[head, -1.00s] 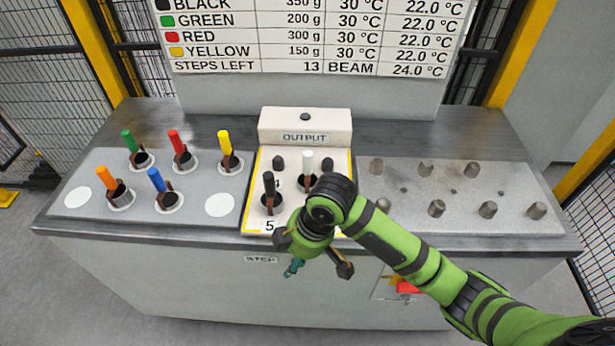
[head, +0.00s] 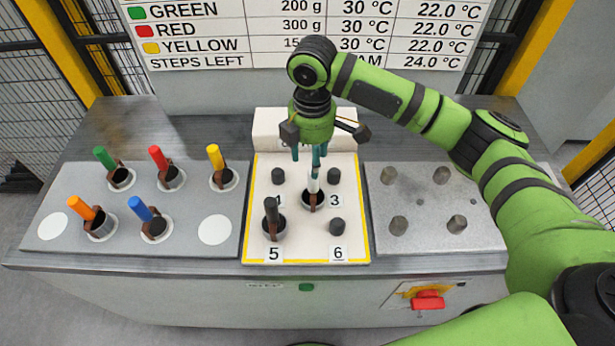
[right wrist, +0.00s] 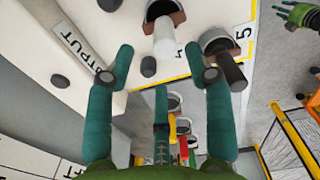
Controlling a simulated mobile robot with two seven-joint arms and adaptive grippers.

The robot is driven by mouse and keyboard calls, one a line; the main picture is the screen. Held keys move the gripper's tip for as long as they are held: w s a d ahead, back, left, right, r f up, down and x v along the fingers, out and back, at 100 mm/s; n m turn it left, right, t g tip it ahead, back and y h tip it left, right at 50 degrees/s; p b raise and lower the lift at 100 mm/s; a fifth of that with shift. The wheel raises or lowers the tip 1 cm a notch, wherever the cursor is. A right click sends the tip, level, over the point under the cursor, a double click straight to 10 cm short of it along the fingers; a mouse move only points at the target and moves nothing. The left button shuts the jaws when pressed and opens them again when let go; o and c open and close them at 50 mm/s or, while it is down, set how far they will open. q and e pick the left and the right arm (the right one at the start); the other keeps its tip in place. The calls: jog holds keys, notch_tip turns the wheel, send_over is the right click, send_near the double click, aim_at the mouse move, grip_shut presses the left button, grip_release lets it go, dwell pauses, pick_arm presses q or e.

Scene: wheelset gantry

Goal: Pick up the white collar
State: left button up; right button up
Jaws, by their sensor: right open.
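The white collar (head: 313,184) stands upright on the cream output plate (head: 350,255), its white handle above a dark base with a brown bracket. In the right wrist view the white collar (right wrist: 163,40) lies ahead, near the gap between the fingertips. My right gripper (head: 306,158) is open and empty, just above and behind the white handle, pointing down; its teal fingers also show in the right wrist view (right wrist: 160,56). I see no contact with the collar. My left gripper (right wrist: 298,14) seems to show at the upper right corner of the right wrist view, too small to judge.
A black collar (head: 272,212) stands close by at spot 5. Green, red, yellow, orange and blue collars stand on the grey left plate (head: 190,258). The right plate (head: 440,240) has bare pegs. The output box (head: 265,125) rises behind the plate.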

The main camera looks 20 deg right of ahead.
aim_at(313, 187)
jog(key=f+p, duration=0.1)
jog(key=s+f+p, duration=0.1)
jog(key=f, duration=0.1)
jog(key=shift+s+d+f, duration=0.15)
jog(key=shift+f, duration=0.15)
notch_tip(313, 187, down, 2)
jog(key=shift+f+p, duration=0.2)
jog(key=shift+p, duration=0.25)
jog(key=shift+w+f, duration=0.2)
jog(key=shift+f, duration=0.1)
jog(key=c, duration=1)
grip_shut()
pick_arm(q)
jog(key=shift+g, duration=0.3)
jog(key=shift+s+r, duration=0.45)
jog(key=shift+s, duration=0.3)
jog(key=shift+s+r, duration=0.45)
jog(key=shift+s, duration=0.35)
jog(key=shift+s+r, duration=0.45)
jog(key=shift+s, duration=0.3)
pick_arm(e)
jog(key=shift+r, duration=0.15)
